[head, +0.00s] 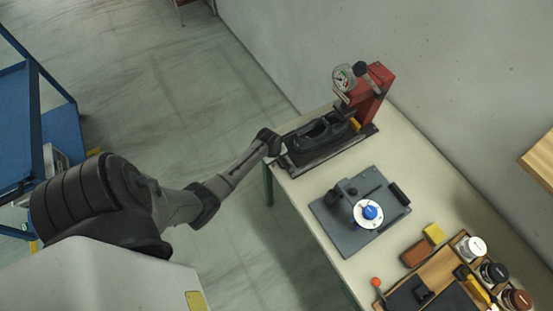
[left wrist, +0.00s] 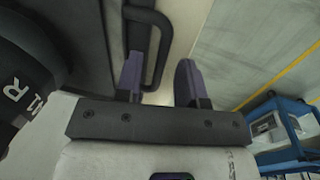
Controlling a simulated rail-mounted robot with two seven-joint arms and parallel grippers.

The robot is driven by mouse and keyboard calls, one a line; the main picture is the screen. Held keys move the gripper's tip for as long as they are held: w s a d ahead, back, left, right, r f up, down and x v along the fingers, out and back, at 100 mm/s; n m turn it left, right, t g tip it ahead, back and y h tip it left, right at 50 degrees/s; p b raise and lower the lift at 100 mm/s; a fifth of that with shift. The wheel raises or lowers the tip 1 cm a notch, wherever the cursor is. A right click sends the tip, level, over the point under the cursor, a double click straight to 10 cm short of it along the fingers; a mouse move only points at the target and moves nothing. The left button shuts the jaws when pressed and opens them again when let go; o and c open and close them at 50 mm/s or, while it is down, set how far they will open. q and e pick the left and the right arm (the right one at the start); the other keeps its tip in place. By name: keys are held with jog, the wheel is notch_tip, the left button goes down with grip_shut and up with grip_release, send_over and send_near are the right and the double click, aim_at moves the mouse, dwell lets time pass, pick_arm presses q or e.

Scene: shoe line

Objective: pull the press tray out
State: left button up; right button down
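The press (head: 372,92) has a red column and a round gauge, and stands at the far left end of the table. Its dark tray (head: 300,160) lies at the base, with a black shoe-like form (head: 322,134) above it. My left gripper (head: 270,142) is at the tray's left end. In the left wrist view the black loop handle (left wrist: 164,50) passes between the two purple fingers of the left gripper (left wrist: 160,88). One finger is on the loop's inner side, the other outside. A gap shows beside the outer finger, so it is open. My right gripper is out of view.
On the pale table (head: 300,190) are a grey plate (head: 345,240) with a blue-knobbed white disc, a brown block (head: 414,254), a yellow block (head: 434,234) and several jars. A blue cart (head: 60,125) stands at the left. Floor left of the press is clear.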

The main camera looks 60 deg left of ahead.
pick_arm(q)
jog(key=shift+c, duration=0.4)
grip_shut()
